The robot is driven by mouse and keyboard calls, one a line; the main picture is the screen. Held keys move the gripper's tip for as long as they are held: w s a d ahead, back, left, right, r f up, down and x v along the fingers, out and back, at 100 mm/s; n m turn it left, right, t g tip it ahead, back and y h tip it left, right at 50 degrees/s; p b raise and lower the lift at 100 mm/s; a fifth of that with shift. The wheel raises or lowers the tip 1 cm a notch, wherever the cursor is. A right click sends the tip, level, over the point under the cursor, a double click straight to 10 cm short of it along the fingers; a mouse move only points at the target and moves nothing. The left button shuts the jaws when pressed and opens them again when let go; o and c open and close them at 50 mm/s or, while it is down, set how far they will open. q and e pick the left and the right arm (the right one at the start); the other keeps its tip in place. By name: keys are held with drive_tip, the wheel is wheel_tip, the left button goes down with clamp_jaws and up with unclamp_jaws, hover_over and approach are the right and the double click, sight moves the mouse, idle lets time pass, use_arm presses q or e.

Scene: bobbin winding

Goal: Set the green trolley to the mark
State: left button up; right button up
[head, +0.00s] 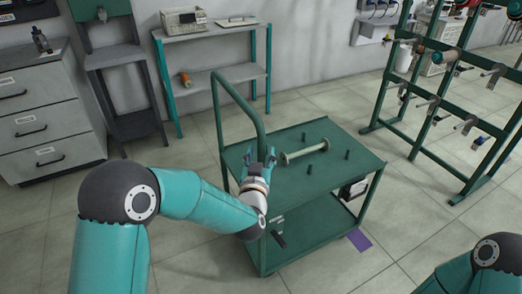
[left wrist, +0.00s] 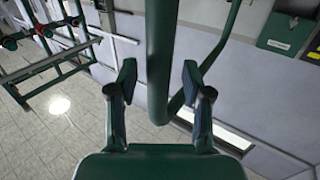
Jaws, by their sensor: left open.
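The green trolley (head: 335,143) stands on the tiled floor, with a tubular push handle (head: 240,98) rising at its left end. My left gripper (head: 259,156) is open beside the handle, at the trolley's near left side. In the left wrist view a green handle bar (left wrist: 159,62) runs between the spread fingers of my left gripper (left wrist: 158,88), with a gap on each side. A purple square mark (head: 359,240) lies on the floor just right of the trolley's near right end. My right gripper is out of view.
A bobbin (head: 305,151) and several short pegs are on the trolley top. A green rack (head: 436,110) with spools stands at the right. Grey drawers (head: 45,122) and a teal-legged shelf (head: 215,78) line the back left. Floor between trolley and rack is clear.

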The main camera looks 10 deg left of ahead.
use_arm(q)
drive_tip(key=shift+w, duration=0.5)
clamp_jaws()
